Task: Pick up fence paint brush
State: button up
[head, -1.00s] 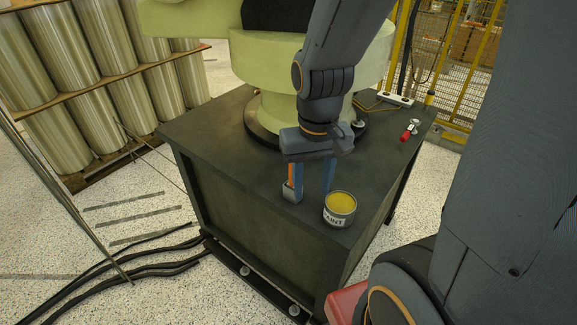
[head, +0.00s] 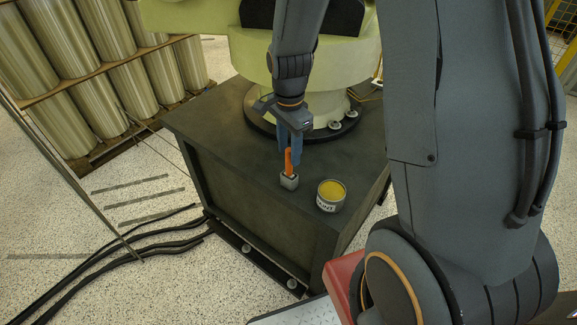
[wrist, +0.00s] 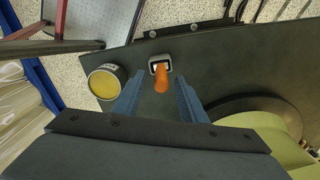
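The fence paint brush (head: 288,165) stands upright near the front edge of the dark pedestal top (head: 235,140), with its orange handle up and its grey block-shaped end down. In the wrist view the brush (wrist: 161,76) shows its handle pointing toward the camera, between the finger lines. My gripper (head: 291,150) is above and around the handle's upper part in the head view. In the wrist view my gripper (wrist: 161,97) is open, with one blue finger on each side of the handle and visible gaps. Exact contact and depth cannot be told.
An open paint can (head: 331,196) with yellow paint stands just right of the brush; it also shows in the wrist view (wrist: 105,82). A pale green machine base (head: 260,65) rises behind. Black cables (head: 130,265) lie on the floor at left.

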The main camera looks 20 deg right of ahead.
aim_at(289, 166)
jog(key=shift+w+f+p, duration=0.1)
jog(key=shift+f+p, duration=1)
jog(key=shift+f, duration=2.3)
grip_shut()
